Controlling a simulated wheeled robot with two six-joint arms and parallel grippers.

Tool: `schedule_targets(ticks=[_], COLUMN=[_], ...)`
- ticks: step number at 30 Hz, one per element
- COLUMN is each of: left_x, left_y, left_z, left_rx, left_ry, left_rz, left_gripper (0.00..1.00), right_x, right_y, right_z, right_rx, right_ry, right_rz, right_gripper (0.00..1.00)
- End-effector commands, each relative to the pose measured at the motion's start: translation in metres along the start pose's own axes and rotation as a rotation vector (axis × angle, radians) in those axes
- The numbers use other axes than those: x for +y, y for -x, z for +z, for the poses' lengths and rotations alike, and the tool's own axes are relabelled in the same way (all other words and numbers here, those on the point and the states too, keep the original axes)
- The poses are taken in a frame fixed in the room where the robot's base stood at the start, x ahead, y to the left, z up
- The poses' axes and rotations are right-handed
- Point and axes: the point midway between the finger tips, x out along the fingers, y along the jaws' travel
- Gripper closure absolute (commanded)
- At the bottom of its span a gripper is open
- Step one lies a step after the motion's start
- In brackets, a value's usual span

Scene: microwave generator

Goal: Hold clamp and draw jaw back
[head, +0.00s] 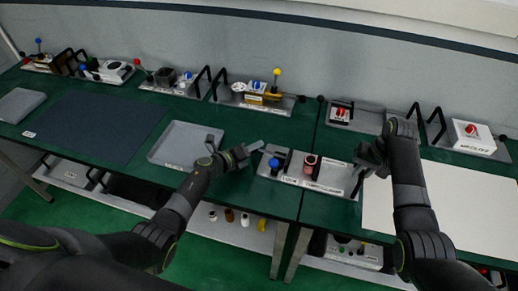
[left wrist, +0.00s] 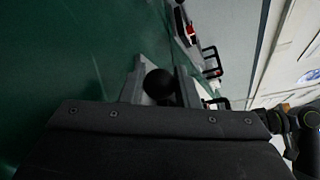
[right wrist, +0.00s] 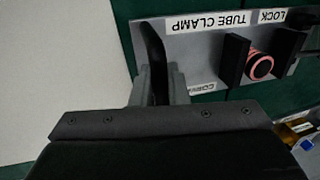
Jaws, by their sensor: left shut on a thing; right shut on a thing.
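The tube clamp is a grey plate (head: 340,172) with "LOCK" and "TUBE CLAMP" labels, at the front edge of the green bench. It carries black jaw blocks, a pink-ringed tube (head: 309,162) between them and a blue ball (head: 274,163) at its left. The right wrist view shows the plate (right wrist: 205,45) and pink ring (right wrist: 260,66). My right gripper (head: 364,172) is shut on the plate's black handle (right wrist: 152,45) at its right end. My left gripper (head: 252,150) is left of the clamp, shut on a dark round knob (left wrist: 159,83); what that knob belongs to is unclear.
A grey tray (head: 170,150) lies left of my left gripper. A white sheet (head: 450,200) covers the bench on the right. Several fixtures with black handles stand along the back wall, including one with a yellow ball (head: 277,72). A lower shelf holds small items.

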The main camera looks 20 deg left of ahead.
Motion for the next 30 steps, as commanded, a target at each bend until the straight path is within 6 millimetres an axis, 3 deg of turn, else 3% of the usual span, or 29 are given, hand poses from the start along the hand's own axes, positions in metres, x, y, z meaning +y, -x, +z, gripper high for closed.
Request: schedule_targets(ticks=[4,5,7,19,30], left_x=[0.007,0.007,0.007,0.006,0.006], left_y=[0.003,0.003,0.003,0.009,0.062], left_z=[0.001,0.001,0.001,0.001,0.000], left_rx=[-0.004,-0.004,-0.004,-0.003,-0.003], left_ry=[-0.002,-0.003,-0.003,-0.002,-0.003], left_rz=[0.016,0.016,0.016,0.012,0.012], left_gripper=[1.00,0.71,0.64,0.64,0.64], right_x=[0.008,0.008,0.008,0.007,0.007], right_y=[-0.004,-0.004,-0.004,-0.004,-0.004], right_z=[0.003,0.003,0.003,0.003,0.002], right_rx=[-0.011,-0.011,-0.011,-0.009,-0.007], right_ry=[-0.008,-0.008,-0.009,-0.008,-0.009], right_rz=[0.014,0.014,0.015,0.013,0.012], right_gripper=[1.00,1.00,1.00,1.00,1.00])
